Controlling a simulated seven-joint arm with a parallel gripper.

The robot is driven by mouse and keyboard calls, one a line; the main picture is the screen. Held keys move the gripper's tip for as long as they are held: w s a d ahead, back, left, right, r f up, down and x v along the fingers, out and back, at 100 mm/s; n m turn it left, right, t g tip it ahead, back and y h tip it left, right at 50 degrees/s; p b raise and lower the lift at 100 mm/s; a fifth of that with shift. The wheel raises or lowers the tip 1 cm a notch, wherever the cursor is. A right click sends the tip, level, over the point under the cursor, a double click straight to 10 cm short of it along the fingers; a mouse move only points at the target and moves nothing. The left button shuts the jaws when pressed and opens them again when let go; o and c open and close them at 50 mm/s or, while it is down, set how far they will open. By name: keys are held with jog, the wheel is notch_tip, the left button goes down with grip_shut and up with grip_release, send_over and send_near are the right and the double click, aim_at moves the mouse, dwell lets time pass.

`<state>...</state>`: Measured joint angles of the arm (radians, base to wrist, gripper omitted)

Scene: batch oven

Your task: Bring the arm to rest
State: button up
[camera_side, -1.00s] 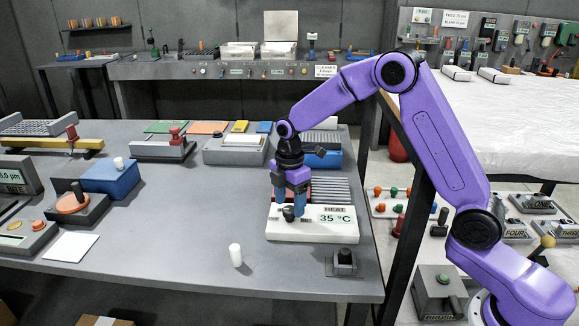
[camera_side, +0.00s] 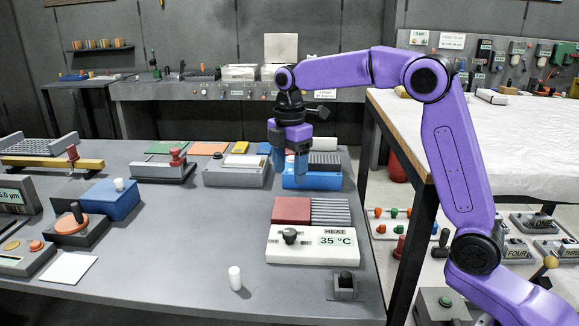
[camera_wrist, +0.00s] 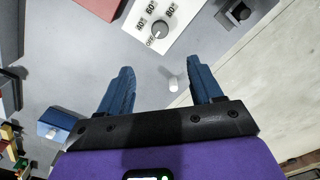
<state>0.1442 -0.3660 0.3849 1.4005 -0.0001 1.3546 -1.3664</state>
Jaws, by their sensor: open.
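My gripper (camera_side: 290,165) is raised above the table, behind the heater box in the side view, with nothing between its blue fingers. In the wrist view its two fingers (camera_wrist: 160,85) stand wide apart. The white heater box (camera_side: 285,254) has a dark knob (camera_side: 290,236) and a display reading 35 °C. The knob also shows in the wrist view (camera_wrist: 160,29), by the marks OFF, 60 and 80. My gripper is clear of the knob and touches nothing that I can see.
A white cylinder (camera_side: 235,278) stands on the table (camera_side: 180,265) left of a small black switch (camera_side: 345,284). A red block (camera_side: 292,209) and a ribbed grey plate (camera_side: 329,211) lie behind the heater front. A blue box (camera_side: 312,180) sits behind them. The front middle of the table is mostly clear.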

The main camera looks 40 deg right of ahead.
jog(key=s+a+f+m, duration=0.1)
jog(key=s+a, duration=0.1)
jog(key=s, duration=0.7)
jog(key=s+a+f+m, duration=0.1)
jog(key=s+a+m, duration=0.15)
jog(key=s, duration=0.55)
jog(key=s+d+f+m, duration=0.1)
jog(key=s+d+f, duration=0.2)
jog(key=s, duration=0.6)
jog(key=s+d+f+m, duration=0.1)
jog(key=s+d+f, duration=0.2)
jog(key=s, duration=0.7)
